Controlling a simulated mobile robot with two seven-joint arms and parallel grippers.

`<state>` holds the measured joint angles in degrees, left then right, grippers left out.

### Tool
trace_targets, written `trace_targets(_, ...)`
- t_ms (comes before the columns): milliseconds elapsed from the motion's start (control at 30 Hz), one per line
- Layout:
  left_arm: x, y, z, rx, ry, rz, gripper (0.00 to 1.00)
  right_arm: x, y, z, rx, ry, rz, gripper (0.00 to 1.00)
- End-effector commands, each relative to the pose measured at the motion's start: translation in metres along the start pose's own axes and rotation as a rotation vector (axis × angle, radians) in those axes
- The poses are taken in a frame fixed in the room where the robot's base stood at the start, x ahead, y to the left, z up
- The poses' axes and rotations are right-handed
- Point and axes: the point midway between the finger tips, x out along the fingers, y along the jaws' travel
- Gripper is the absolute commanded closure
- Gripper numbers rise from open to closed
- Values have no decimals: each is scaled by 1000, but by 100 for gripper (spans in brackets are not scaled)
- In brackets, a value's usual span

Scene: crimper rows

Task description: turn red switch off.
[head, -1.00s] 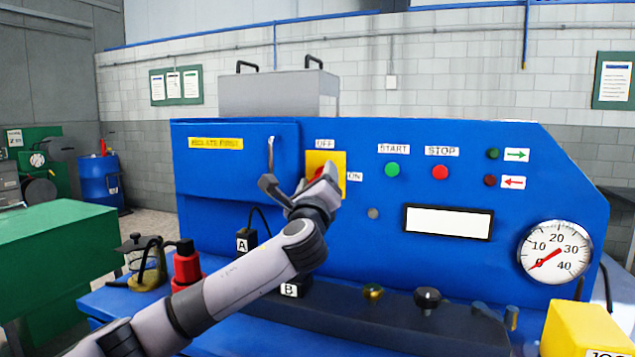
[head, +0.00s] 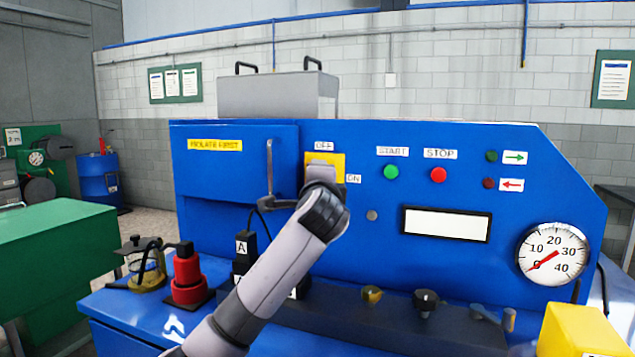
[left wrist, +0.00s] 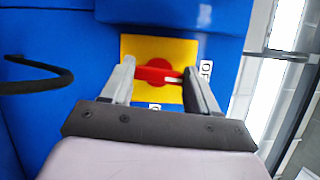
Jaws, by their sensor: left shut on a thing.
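The red switch (left wrist: 157,71) sits on a yellow plate (head: 339,162) on the blue panel, with an OFF label above and an ON label to the right in the head view. My left gripper (left wrist: 160,71) has its fingers at the two ends of the red handle and is shut on it. In the left wrist view the handle lies crosswise, its white mark at the end toward the OFF label (left wrist: 205,72). In the head view the gripper and wrist hide the red switch. My right gripper is in no view.
A metal door handle (head: 270,168) stands close left of my gripper. The green start button (head: 391,172) and red stop button (head: 438,175) are to the right. A red bottle-like thing (head: 187,274) and a black block marked A (head: 243,248) stand below left.

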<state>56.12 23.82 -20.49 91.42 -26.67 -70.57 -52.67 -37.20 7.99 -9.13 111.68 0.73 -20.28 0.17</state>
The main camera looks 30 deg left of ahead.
Motion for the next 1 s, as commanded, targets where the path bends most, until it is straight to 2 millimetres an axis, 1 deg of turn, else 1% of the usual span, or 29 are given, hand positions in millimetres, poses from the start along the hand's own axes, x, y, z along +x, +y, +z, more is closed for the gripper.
trace_targets(100, 0, 0, 0, -47, -1, 21, 71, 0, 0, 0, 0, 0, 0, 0)
trace_targets(300, 0, 1, 0, -87, -2, 38, 71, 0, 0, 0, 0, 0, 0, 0)
trace_targets(767, 0, 1, 1, -99, -2, 44, 71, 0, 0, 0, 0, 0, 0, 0)
trace_targets(800, 0, 1, 1, -100, -2, 43, 34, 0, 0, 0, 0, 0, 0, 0)
trace_targets(867, 0, 1, 1, -99, -2, 43, 15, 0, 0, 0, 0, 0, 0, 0)
trace_targets(1000, 0, 0, 0, -98, -1, 42, 15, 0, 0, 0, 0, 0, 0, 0)
